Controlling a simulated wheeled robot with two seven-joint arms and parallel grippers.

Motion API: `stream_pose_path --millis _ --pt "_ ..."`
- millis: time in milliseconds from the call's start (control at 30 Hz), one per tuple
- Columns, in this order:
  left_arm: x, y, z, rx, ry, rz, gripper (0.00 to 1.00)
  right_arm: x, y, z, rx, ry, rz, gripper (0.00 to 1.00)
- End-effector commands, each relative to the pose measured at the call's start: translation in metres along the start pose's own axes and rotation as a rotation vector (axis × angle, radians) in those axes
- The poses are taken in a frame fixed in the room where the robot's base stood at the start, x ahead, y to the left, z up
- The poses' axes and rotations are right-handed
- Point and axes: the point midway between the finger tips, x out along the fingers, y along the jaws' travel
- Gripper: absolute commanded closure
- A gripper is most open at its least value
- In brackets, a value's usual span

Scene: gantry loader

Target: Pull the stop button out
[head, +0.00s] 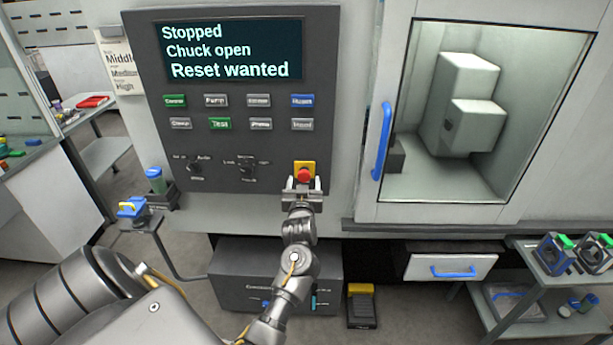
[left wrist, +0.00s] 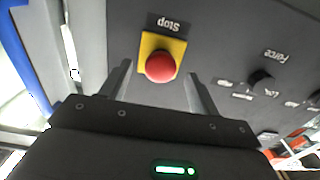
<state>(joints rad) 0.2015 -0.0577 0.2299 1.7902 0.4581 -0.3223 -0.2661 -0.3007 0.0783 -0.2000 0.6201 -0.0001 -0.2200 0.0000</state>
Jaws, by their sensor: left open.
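The red stop button (head: 304,175) sits on a yellow square plate at the lower right of the dark control panel (head: 330,120). In the left wrist view the button (left wrist: 160,67) shows as a round red cap under the label "Stop". My left gripper (head: 304,184) is open just below and in front of the button. In the left wrist view its two fingers (left wrist: 158,88) point at the panel on either side of the button, with clear gaps to it. The panel screen (head: 234,50) reads "Stopped", "Chuck open", "Reset wanted". My right gripper is not in view.
Several push buttons and two rotary knobs (head: 246,169) lie left of the stop button. A windowed door with a blue handle (head: 382,141) is to the right. A small holder with a blue-lidded bottle (head: 156,180) stands left of the panel. A drawer (head: 450,267) is below right.

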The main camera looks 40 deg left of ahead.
Motion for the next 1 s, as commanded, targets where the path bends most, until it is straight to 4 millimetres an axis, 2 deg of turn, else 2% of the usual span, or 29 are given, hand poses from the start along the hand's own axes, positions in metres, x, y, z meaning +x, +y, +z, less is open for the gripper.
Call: stream_pose_path --millis 100,400,1000 --pt "-0.014 0.000 -0.002 0.000 -0.002 0.000 0.38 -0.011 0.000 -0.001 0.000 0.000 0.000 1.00" --pt "-0.041 0.001 -0.002 0.000 0.000 0.001 0.38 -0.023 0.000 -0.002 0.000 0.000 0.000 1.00" --pt "-0.045 0.000 0.000 0.000 0.000 0.000 0.38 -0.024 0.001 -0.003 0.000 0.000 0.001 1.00"
